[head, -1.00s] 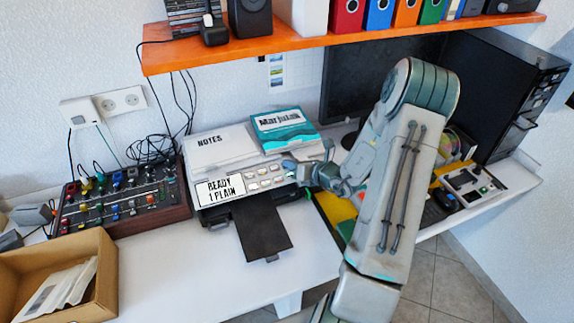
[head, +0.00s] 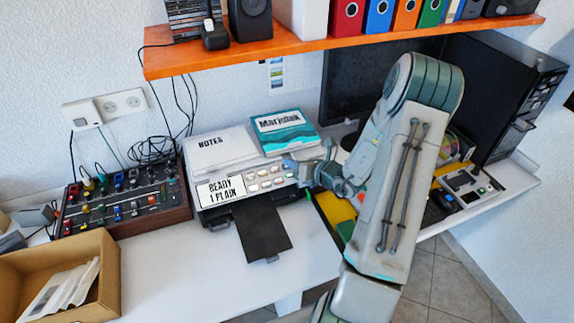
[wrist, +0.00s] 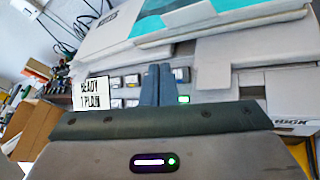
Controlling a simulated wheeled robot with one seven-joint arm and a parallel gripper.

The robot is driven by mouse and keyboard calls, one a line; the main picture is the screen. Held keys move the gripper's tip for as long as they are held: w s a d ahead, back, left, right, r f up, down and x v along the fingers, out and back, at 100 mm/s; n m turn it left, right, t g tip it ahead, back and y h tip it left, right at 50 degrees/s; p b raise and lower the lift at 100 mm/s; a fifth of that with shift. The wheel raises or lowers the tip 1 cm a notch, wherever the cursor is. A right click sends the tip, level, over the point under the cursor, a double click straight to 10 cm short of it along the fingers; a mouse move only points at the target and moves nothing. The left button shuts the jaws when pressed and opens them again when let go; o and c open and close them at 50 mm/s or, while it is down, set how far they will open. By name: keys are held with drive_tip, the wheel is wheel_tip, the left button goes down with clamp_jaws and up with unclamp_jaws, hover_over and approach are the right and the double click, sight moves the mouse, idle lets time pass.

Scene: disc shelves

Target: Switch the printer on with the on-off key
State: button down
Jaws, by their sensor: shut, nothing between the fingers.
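The printer (head: 232,205) stands on the white desk, with a lit white display reading "READY 1 PLAIN" (head: 221,190) on its front. Rows of small keys (head: 264,179) sit to the right of the display. My gripper (head: 291,166) is at the right end of this key panel. In the wrist view its two fingers (wrist: 158,72) are shut together with nothing between them, over the keys. A green-lit key (wrist: 183,99) shows just right of the fingers. The fingers hide part of the panel, and I cannot tell whether they touch a key.
A black paper tray (head: 262,230) sticks out in front. A mixer (head: 122,205) and a cardboard box (head: 108,268) stand left. An orange shelf (head: 300,42) hangs above.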

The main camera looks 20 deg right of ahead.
drive_tip(key=s+r+p, duration=0.1)
drive_tip(key=r+p, duration=0.1)
drive_tip(key=r, duration=0.1)
drive_tip(key=s+r+p, duration=0.1)
drive_tip(key=shift+s+r, duration=0.35)
drive_tip(key=shift+r, duration=0.05)
drive_tip(key=s+a+r+n+g+y, duration=0.2)
drive_tip(key=s+a+r+n+g, duration=0.25)
drive_tip(key=a+n, duration=0.4)
drive_tip(key=s+a+r+n+g+y, duration=0.1)
drive_tip(key=s+a+r+n+g, duration=0.3)
drive_tip(key=s+a+r+n, duration=0.45)
drive_tip(key=s+d+r+n+h, duration=0.2)
drive_tip(key=s+r+n+h, duration=0.1)
drive_tip(key=n, duration=0.6)
drive_tip(key=s+d+r+n+h, duration=0.3)
drive_tip(key=s+n+h, duration=0.3)
drive_tip(key=s+n, duration=0.2)
drive_tip(key=shift+s+n+g, duration=0.25)
drive_tip(key=shift+n+g, duration=0.1)
drive_tip(key=shift+n, duration=0.95)
